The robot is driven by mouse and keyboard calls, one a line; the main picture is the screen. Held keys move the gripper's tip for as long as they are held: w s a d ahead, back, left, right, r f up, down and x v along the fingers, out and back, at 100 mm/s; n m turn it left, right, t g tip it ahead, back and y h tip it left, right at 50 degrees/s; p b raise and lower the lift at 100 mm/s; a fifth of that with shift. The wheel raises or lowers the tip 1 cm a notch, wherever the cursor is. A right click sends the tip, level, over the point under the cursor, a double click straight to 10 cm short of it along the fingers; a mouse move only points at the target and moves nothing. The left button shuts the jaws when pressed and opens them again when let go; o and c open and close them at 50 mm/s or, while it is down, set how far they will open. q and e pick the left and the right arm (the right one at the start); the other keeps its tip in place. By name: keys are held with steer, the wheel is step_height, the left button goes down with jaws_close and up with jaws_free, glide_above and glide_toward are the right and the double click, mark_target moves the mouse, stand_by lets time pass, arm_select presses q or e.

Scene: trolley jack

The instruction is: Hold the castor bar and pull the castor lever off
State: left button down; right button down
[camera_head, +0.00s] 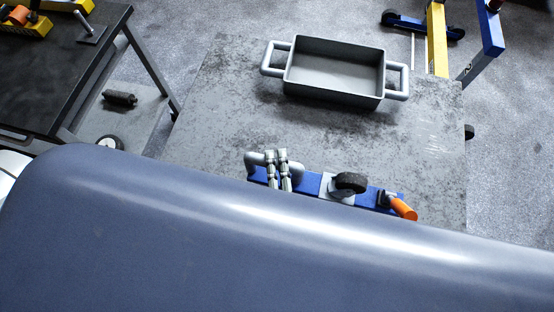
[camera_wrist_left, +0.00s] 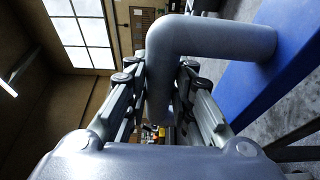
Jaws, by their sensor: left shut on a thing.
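The blue castor bar (camera_head: 312,184) lies on the grey worktop. A bent grey handle (camera_head: 252,159) rises at its left end. A black castor wheel (camera_head: 351,181) sits on a pale plate near its middle. The castor lever (camera_head: 404,209), with an orange grip, is at the bar's right end. My left gripper (camera_head: 277,160) is shut on the grey handle. In the left wrist view, the handle (camera_wrist_left: 215,38) passes between the fingers and the blue bar (camera_wrist_left: 255,85) is to the right. The bar's near side is partly hidden behind my arm. My right gripper is not in view.
A grey tray (camera_head: 335,62) with two side handles stands empty at the back of the worktop (camera_head: 215,115). A dark workbench (camera_head: 60,70) is at the left. Blue and yellow frames (camera_head: 437,40) stand at the back right. The worktop between tray and bar is clear.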

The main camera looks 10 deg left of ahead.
arm_select(q)
steer(key=w+d+r+x, duration=0.1)
steer(key=d+x, duration=0.1)
steer(key=x, duration=1.4)
steer(key=shift+s+d+f, duration=0.1)
steer(key=shift+f, duration=1.2)
steer(key=shift+d+f, duration=0.15)
steer(key=shift+f, duration=1.4)
steer(key=shift+f, duration=0.1)
steer(key=shift+s+f, duration=0.2)
steer(key=shift+f, duration=0.1)
